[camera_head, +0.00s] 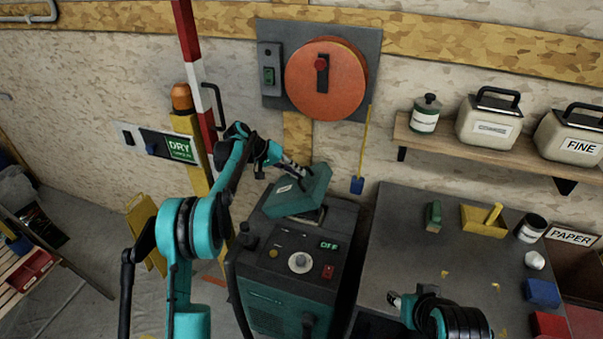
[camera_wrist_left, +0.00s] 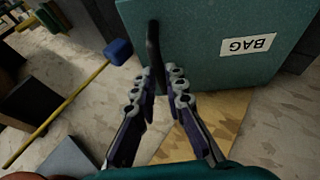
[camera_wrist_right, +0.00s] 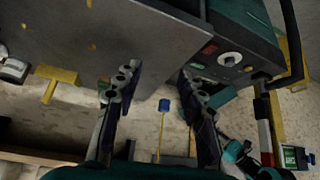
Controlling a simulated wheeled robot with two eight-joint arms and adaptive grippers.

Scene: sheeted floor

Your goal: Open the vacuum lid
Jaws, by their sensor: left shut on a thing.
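The teal vacuum lid (camera_head: 303,197) is raised and tilted above the dark top of the vacuum (camera_head: 285,285), with a gap beneath it. Its label reads BAG in the left wrist view (camera_wrist_left: 200,45). My left gripper (camera_head: 296,172) is at the lid's upper edge, shut on the black lid handle (camera_wrist_left: 153,45). My right gripper (camera_wrist_right: 155,78) is open and empty by the grey workbench, away from the lid; in the head view only part of it shows, low at the right. The vacuum's panel has a white dial, a red switch and a display.
The grey workbench (camera_head: 400,240) stands right of the vacuum. A wall panel with an orange disc (camera_head: 328,78) is above and behind the lid. A yellow-handled tool with a blue head (camera_head: 357,185) hangs beside it. A red-and-white post (camera_head: 195,75) stands at left.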

